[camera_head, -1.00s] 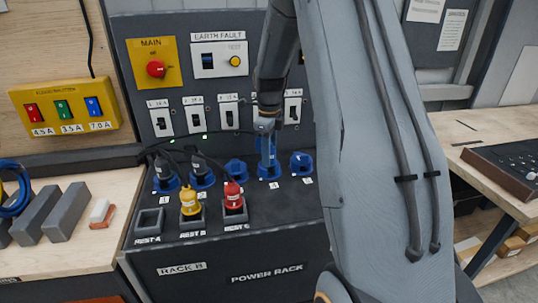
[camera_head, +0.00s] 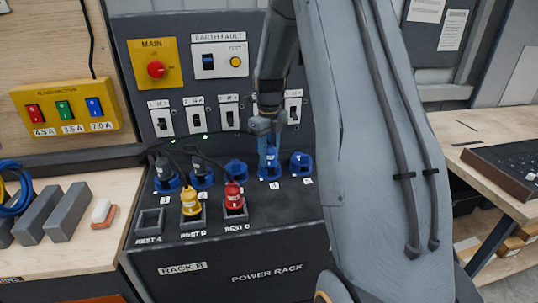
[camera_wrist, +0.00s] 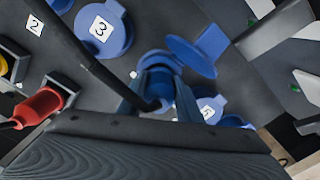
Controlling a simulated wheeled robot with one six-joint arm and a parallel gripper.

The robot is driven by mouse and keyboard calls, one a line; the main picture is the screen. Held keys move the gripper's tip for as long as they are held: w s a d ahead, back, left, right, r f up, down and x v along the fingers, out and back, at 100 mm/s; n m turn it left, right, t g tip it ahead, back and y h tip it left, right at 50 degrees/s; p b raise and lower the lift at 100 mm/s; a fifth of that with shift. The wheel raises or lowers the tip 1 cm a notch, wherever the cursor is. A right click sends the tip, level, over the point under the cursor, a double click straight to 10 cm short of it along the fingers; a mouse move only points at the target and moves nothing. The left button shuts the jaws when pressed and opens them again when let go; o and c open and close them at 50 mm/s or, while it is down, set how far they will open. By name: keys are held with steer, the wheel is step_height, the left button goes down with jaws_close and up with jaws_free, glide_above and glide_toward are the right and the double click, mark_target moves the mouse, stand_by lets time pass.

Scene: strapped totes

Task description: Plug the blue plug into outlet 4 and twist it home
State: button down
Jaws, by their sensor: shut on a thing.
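My gripper (camera_head: 268,130) is shut on the blue plug (camera_head: 268,153) and holds it upright at outlet 4 (camera_head: 268,172), fourth in the row on the rack top. The plug also shows between the fingers in the wrist view (camera_wrist: 160,84), with a dark cable from its top. The plug hides the socket of outlet 4, so how deep it sits cannot be told. Outlet 3 (camera_wrist: 104,30) and outlet 5 (camera_wrist: 210,108) lie on either side. A blue flap (camera_wrist: 198,50) stands open beside the plug.
Dark plugs stand in outlet 1 (camera_head: 165,175) and outlet 2 (camera_head: 201,172). A yellow plug (camera_head: 190,202) and a red plug (camera_head: 234,196) sit in rests, their cables crossing the rack top. Rest A (camera_head: 150,221) is empty. Breaker switches (camera_head: 226,117) line the panel close behind my gripper.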

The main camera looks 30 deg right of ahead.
steer(key=shift+s, duration=0.15)
steer(key=shift+m, duration=0.7)
steer(key=shift+f+m, duration=0.1)
steer(key=shift+m, duration=0.6)
steer(key=shift+m+p, duration=0.3)
steer(key=shift+m, duration=0.5)
steer(key=c, duration=1.2)
jaws_free()
